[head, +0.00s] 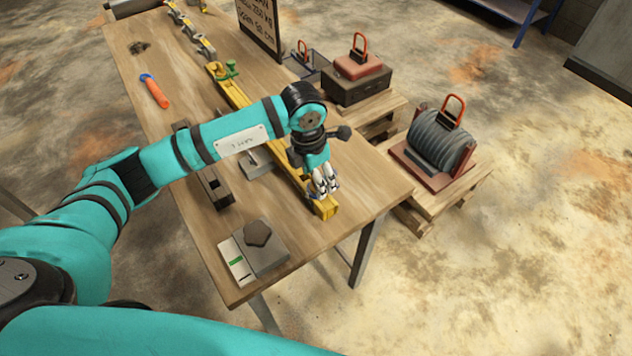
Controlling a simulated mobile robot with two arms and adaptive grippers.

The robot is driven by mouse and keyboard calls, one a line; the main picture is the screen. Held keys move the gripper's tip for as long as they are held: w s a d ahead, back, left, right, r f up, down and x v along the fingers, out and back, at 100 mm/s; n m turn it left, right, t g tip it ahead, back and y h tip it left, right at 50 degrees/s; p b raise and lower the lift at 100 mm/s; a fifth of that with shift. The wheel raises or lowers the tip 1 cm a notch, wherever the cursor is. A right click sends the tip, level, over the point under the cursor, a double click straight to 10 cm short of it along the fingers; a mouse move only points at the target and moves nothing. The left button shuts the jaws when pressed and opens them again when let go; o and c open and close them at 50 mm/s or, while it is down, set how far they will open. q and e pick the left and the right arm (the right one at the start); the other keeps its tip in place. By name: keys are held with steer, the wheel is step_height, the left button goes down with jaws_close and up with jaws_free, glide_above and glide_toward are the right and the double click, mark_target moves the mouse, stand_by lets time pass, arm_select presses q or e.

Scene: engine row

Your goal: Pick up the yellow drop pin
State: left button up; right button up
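A long yellow bar (235,94) lies along the wooden table, running from the far end toward the near right edge. My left gripper (325,193) points down at the bar's near end, over or against it. Its fingers are small and overlap the bar, so I cannot tell whether they are open or shut, or touch it. I cannot make out a separate yellow drop pin; the gripper and wrist hide part of the bar's near end. My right gripper is not in view.
On the table (300,240) are an orange-handled tool (155,92), a green clamp-like part (226,70), a chain (190,30) and a grey block (262,250) at the near edge. Beside it, pallets hold a red-handled case (357,88) and a ribbed grey drum (440,140).

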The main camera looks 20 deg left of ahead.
arm_select(q)
steer(key=shift+f, duration=0.15)
jaws_close()
steer(key=shift+w, duration=0.1)
stand_by(0.3)
